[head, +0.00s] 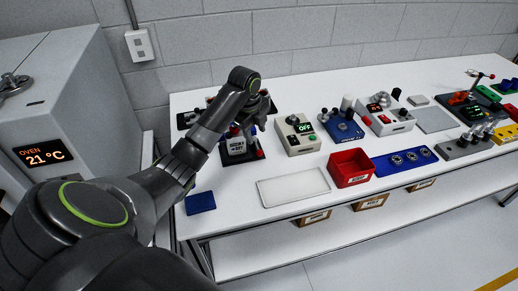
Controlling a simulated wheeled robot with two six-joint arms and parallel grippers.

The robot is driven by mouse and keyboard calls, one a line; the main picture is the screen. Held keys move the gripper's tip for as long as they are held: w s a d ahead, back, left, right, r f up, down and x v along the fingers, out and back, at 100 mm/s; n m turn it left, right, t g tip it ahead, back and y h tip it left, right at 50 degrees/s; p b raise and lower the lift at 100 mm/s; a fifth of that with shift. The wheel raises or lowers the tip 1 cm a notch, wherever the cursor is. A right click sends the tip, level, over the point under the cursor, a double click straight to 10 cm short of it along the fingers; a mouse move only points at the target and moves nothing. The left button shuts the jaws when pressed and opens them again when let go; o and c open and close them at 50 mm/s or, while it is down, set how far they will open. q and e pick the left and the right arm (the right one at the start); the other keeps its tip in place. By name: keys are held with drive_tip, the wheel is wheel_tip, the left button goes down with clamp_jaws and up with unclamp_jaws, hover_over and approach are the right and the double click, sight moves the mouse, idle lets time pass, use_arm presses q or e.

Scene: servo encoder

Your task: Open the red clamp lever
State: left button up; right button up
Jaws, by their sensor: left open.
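My left arm reaches in from the left over the back left of the white table. My left gripper (257,118) points down and is open, above a small dark fixture. The fixture (237,147) has a white labelled block on a dark base with red bits at its edge. The gripper and wrist cover much of it, so I cannot make out a red clamp lever there, or whether the fingers touch anything. At the far right, a red-and-dark device (461,98) carries a thin lever with a red ball end. My right gripper is not in view.
A beige box reading OFF (297,134) stands just right of the fixture. A red bin (350,168), a blue tray (405,160) and a pale plate (293,187) lie nearer the front. A dark blue pad (200,203) sits at the left edge. An oven (45,155) stands left.

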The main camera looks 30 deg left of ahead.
sight(259, 151)
use_arm(q)
drive_tip(key=f, duration=0.3)
drive_tip(key=w+f, duration=0.1)
drive_tip(key=f, duration=0.2)
drive_tip(key=f+p, duration=0.1)
drive_tip(key=f, duration=0.2)
drive_tip(key=shift+w+d+f, duration=0.15)
drive_tip(key=shift+w+f, duration=0.15)
drive_tip(key=shift+w, duration=0.05)
clamp_jaws()
